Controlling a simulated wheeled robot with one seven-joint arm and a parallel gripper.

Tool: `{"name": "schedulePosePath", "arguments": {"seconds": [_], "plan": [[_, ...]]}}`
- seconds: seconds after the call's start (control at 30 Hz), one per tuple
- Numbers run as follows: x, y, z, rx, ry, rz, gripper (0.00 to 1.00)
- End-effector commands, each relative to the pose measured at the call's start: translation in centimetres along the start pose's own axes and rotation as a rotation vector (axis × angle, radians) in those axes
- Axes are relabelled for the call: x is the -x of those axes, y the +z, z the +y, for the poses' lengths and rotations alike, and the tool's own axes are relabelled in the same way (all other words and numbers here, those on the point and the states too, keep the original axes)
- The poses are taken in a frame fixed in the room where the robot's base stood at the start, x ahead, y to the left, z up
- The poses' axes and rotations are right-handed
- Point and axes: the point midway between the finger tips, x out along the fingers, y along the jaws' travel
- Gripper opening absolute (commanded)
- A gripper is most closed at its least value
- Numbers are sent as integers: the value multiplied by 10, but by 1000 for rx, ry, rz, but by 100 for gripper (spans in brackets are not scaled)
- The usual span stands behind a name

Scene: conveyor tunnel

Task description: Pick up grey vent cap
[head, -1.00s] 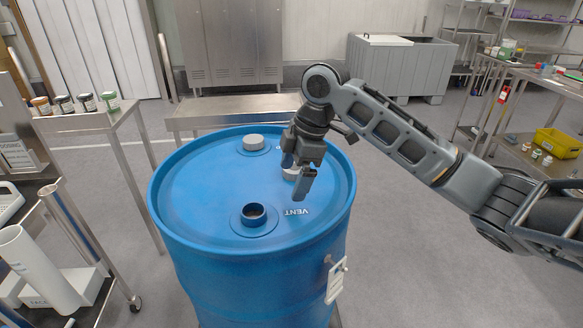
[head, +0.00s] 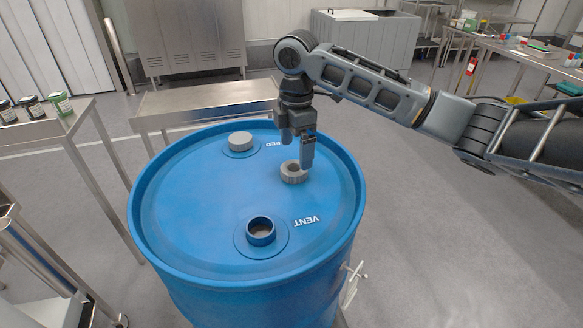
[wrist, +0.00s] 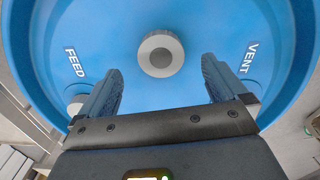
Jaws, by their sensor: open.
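The grey vent cap (head: 292,172) lies loose on the blue drum lid (head: 190,200), between the FEED and VENT labels. In the wrist view the cap (wrist: 160,54) is centred beyond the two fingers, which are open and empty with a wide gap (wrist: 161,88). The open vent port (head: 261,230) is a short blue neck near the VENT label. I see no contact between gripper and cap.
A second grey cap (head: 240,141) sits on the feed port at the back of the lid. The drum's raised rim (head: 140,220) surrounds the lid. A steel bench (head: 200,105) stands behind the drum, and a table with jars (head: 50,120) stands at left. Floor to the right is clear.

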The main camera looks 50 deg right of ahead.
Motion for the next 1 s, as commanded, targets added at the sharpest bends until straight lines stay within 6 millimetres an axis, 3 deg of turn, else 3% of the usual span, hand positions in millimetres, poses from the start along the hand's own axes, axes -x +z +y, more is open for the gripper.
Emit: {"name": "schedulePosePath", "arguments": {"seconds": [0.3, 0.63, 1.0], "plan": [[-42, -2, 0, -1, -1, 1, 99], [-49, -2, 0, 0, 1, 1, 99], [-48, -2, 0, 0, 1, 1, 64]]}}
